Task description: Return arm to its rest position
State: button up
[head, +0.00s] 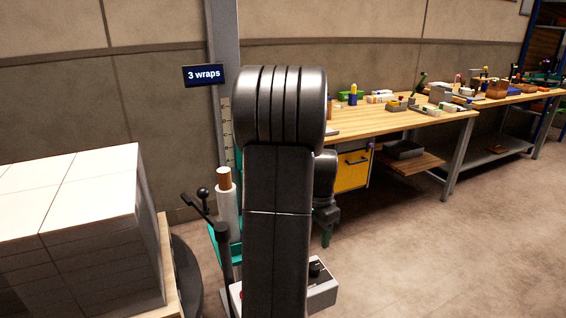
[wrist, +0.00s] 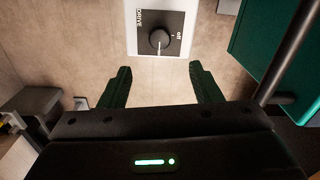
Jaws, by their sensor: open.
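My gripper (wrist: 159,68) is open and empty in the wrist view, its two dark green fingers spread apart. Beyond the fingertips is a black rotary knob (wrist: 159,40) on a dark labelled plate set in a white panel. The knob lies between the lines of the fingers, and nothing is held. In the head view my dark arm (head: 278,200) stands upright in the middle and bends over at the top.
A pallet stack of white reams (head: 75,225) stands at left. A wrapping machine with a film roll (head: 228,210), a "3 wraps" sign (head: 204,75) and a control box (head: 322,290) is close behind my arm. A cluttered wooden workbench (head: 350,122) runs right. The floor at right is clear.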

notch_tip(320, 180, down, 12)
jog(key=shift+f+b, duration=0.1)
jog(key=shift+b, duration=0.4)
